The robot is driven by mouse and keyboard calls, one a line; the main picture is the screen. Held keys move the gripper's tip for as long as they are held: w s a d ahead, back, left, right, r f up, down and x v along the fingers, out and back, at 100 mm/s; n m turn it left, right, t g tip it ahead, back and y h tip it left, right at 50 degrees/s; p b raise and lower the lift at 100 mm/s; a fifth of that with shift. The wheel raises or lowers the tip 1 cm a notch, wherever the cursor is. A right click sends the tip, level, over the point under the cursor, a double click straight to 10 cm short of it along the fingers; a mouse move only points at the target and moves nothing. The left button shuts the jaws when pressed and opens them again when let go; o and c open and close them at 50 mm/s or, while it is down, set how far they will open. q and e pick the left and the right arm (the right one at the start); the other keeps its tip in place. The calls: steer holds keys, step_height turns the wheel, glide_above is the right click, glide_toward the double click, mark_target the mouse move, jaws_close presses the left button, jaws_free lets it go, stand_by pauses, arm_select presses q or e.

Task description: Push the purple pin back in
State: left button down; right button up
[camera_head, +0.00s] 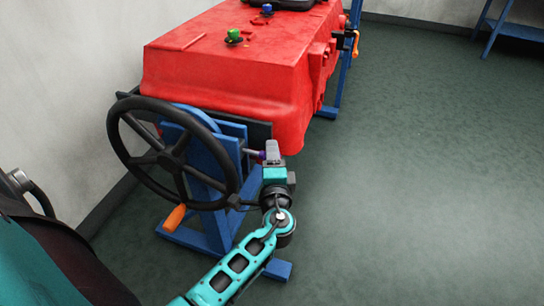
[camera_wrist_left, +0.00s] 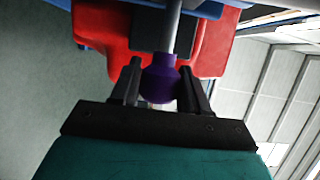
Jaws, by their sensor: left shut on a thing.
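The purple pin shows in the left wrist view as a purple knob (camera_wrist_left: 159,80) on a grey shaft that runs up to the blue frame. In the head view only a little purple of the pin (camera_head: 261,155) shows, beside the black handwheel. My left gripper (camera_head: 270,153) is at the pin, right of the wheel. In the left wrist view its two dark fingers (camera_wrist_left: 160,88) stand on either side of the knob, shut on it. My right gripper is not in view.
The black handwheel (camera_head: 127,148) with an orange handle (camera_head: 174,218) stands just left of my gripper. The red tank (camera_head: 215,70) sits above on a blue stand (camera_head: 208,165). Green floor (camera_head: 430,170) is open to the right.

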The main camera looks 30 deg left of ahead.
mark_target(254, 155)
arm_select(q)
steer(key=shift+s+a, duration=0.25)
steer(key=shift+a, duration=0.9)
steer(key=shift+s+a, duration=0.25)
steer(key=shift+a, duration=0.85)
steer(key=c, duration=0.6)
jaws_free()
steer(key=shift+c, duration=0.2)
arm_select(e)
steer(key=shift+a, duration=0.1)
arm_select(q)
steer(key=shift+d, duration=0.1)
